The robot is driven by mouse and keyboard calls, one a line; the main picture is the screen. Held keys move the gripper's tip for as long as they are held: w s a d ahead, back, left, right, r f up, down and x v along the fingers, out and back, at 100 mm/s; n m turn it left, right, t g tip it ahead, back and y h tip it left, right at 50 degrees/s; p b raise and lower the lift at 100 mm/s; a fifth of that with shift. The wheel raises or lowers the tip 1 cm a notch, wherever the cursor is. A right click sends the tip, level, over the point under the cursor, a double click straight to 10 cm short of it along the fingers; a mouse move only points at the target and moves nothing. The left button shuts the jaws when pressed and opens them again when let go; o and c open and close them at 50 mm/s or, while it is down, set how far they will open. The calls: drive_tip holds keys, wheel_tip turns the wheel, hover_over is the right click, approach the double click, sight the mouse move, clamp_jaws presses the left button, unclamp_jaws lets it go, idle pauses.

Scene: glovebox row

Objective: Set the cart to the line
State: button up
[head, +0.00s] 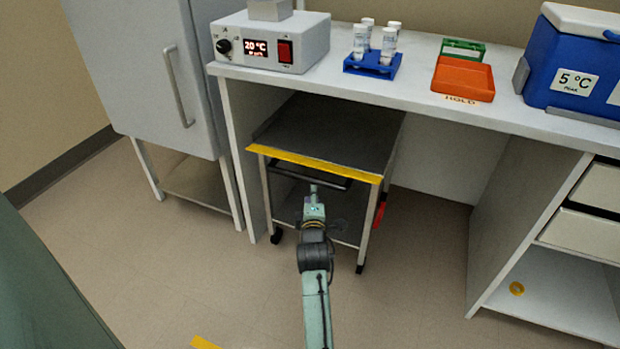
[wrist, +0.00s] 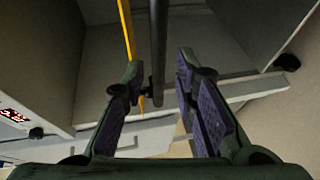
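The cart (head: 335,133) stands under the bench, a dark-topped trolley with a yellow front edge (head: 310,163) and dark casters. Its dark handle bar (head: 290,174) runs below that edge. My gripper (head: 314,190) is at the middle of the handle. In the wrist view my gripper (wrist: 160,75) is open, with the handle bar (wrist: 158,45) between its fingers in the picture, nearer the left one. Contact cannot be told. A yellow strip (head: 205,343), perhaps the line, lies on the floor at the bottom edge, mostly out of frame.
A grey cabinet (head: 140,75) stands left of the cart. A bench leg panel and drawers (head: 585,222) are at right. The bench (head: 420,100) carries a controller, tube rack, orange tray and blue cooler. A red part (head: 380,214) shows at the cart's right side. Floor in front is clear.

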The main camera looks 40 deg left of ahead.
sight(313, 182)
drive_tip(key=x, duration=0.9)
drive_tip(key=shift+a+r, duration=0.1)
clamp_jaws()
idle(0.4)
